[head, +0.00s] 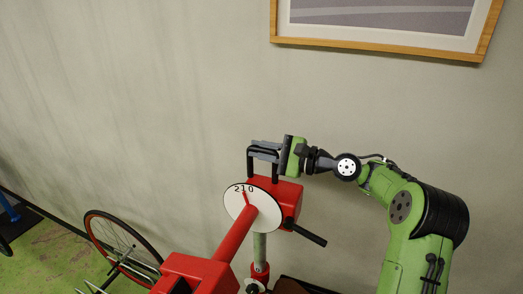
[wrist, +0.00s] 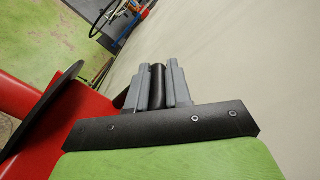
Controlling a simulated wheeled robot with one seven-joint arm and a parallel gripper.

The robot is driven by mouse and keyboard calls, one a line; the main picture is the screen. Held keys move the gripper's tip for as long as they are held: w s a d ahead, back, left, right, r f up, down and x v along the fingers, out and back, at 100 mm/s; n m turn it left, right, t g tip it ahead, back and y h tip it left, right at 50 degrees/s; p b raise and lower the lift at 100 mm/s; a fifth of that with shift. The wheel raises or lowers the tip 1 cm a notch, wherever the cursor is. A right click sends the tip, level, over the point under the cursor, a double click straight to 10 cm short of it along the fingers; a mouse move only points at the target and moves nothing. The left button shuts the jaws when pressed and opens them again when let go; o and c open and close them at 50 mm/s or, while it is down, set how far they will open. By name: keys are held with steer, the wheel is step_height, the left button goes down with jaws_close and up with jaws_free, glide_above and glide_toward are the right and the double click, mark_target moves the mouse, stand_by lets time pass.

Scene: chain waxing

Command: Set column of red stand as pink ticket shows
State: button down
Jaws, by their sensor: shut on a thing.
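The red stand (head: 290,188) is in the lower middle of the head view. Its head carries a white dial (head: 233,212) marked 210, with a red arm reaching out in front. A grey-green column (head: 260,248) shows below the head. A black U-shaped handle (head: 249,167) rises from the top. My gripper (head: 264,149) is shut on this handle, coming from the right. In the wrist view the grey fingers of my gripper (wrist: 156,84) lie on either side of the black handle bar (wrist: 157,83). I see no pink ticket in either view.
A black lever (head: 307,235) sticks out to the right of the stand's head. A bicycle wheel (head: 122,248) stands at the lower left on the green floor. The wall (head: 130,110) is close behind, with a framed picture (head: 378,48) above my arm.

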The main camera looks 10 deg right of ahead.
step_height(320, 180, up, 11)
steer(key=p, duration=0.9)
steer(key=shift+f, duration=0.35)
steer(key=c, duration=1.1)
jaws_free()
steer(key=shift+f, duration=0.15)
steer(key=shift+o, duration=0.2)
steer(key=shift+b, duration=0.3)
steer(key=v, duration=1.5)
steer(key=shift+s+d+b, duration=0.25)
steer(key=shift+d+b, duration=0.05)
steer(key=shift+d, duration=0.05)
